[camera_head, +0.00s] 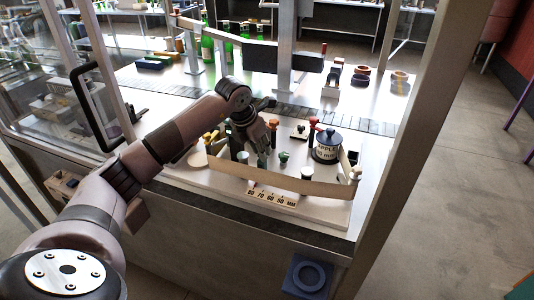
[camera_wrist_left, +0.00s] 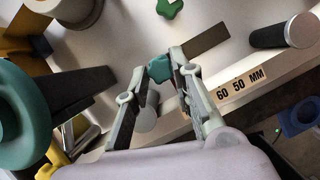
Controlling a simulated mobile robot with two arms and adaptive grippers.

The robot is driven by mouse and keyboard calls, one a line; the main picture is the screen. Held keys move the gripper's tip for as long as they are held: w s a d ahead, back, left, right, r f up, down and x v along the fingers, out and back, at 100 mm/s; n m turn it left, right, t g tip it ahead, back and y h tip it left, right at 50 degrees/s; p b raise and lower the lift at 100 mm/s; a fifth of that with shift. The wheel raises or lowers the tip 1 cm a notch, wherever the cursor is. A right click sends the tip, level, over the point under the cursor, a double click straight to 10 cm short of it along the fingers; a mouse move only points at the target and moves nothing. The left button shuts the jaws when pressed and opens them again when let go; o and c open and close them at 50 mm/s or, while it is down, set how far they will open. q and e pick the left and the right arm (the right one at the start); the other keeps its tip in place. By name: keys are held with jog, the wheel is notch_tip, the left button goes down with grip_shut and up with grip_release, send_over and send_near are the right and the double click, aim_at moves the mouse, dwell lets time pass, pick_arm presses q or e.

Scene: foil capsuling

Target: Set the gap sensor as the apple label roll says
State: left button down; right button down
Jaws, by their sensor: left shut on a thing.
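The apple label roll (camera_head: 327,150), a dark blue-topped roll with a pale printed band, stands at the right of the white machine plate. Its band reads APPLE; the number below is too small to read surely. A scale (camera_head: 271,197) marked 80 70 60 50 MM is on the plate's front; its 60 50 MM end shows in the left wrist view (camera_wrist_left: 240,84). My left gripper (camera_head: 262,152) reaches down over the plate, left of the roll. In the left wrist view its fingers are shut on a teal knob (camera_wrist_left: 160,69). I cannot tell the sensor's exact setting.
A green knob (camera_head: 284,158) stands right of my gripper, with red-topped posts (camera_head: 313,121) nearby. A pale web strip (camera_head: 290,184) curves along the front. A grey-ended roller (camera_wrist_left: 283,36) lies right of the fingers in the wrist view. Green bottles (camera_head: 208,48) stand behind.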

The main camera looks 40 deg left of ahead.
pick_arm(q)
jog(key=shift+a+r, duration=0.1)
jog(key=shift+a, duration=0.1)
jog(key=c, duration=1.7)
grip_release()
jog(key=o, duration=0.3)
jog(key=shift+a, duration=0.15)
jog(key=shift+o, duration=0.2)
jog(key=shift+s+r, duration=0.1)
jog(key=shift+r, duration=0.05)
jog(key=v, duration=1.1)
jog(key=shift+r, duration=0.3)
jog(key=shift+s+f, duration=0.1)
